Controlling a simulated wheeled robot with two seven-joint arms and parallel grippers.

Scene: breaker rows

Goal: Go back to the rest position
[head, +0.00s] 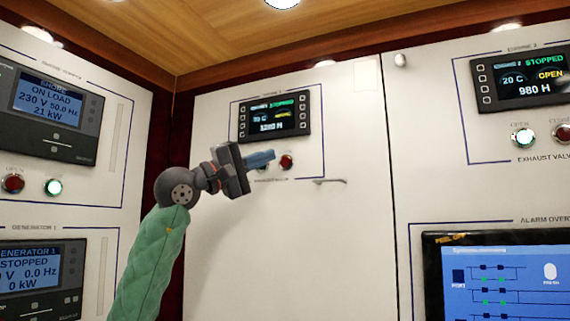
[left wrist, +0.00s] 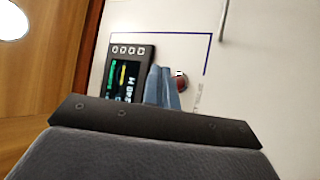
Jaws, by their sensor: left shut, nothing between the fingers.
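My left gripper (head: 262,159) is raised in front of the middle panel (head: 345,230), just below its small black display (head: 274,115). Its blue fingers are shut with nothing between them. The fingertips point right, beside a red button (head: 286,161); I cannot tell whether they touch the panel. In the left wrist view the shut fingers (left wrist: 163,88) lie between the display (left wrist: 128,80) and the red button (left wrist: 182,83). The fingers and gripper body largely hide the button to the left of the red one. My right gripper is not in view.
Generator displays (head: 48,110) are on the left wall. A small handle (head: 330,181) sticks out below the red button. A wooden ceiling (head: 230,30) is overhead.

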